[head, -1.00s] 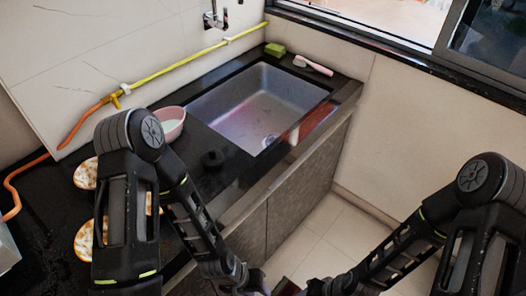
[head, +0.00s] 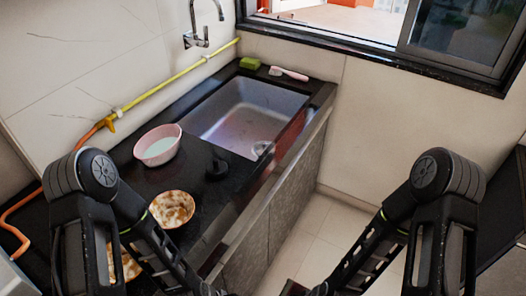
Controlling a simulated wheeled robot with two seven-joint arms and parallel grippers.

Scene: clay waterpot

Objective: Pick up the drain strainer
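A small dark round piece with a raised middle, which looks like the drain strainer (head: 217,168), sits on the black counter (head: 196,190) in the head view, left of the sink. It stands apart from the bowls. The sink (head: 240,118) is empty, with a round metal drain (head: 260,149) near its front right corner. My two forearms run down to the bottom edge of the head view, left and right. Both grippers are out of frame below, so I cannot see their fingers.
A pink bowl (head: 158,146) with pale contents and a food-stained bowl (head: 172,208) stand left of the strainer. Another stained dish is partly behind my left arm. A green sponge (head: 250,63) and a pink brush (head: 289,74) lie behind the sink. The floor at right is open.

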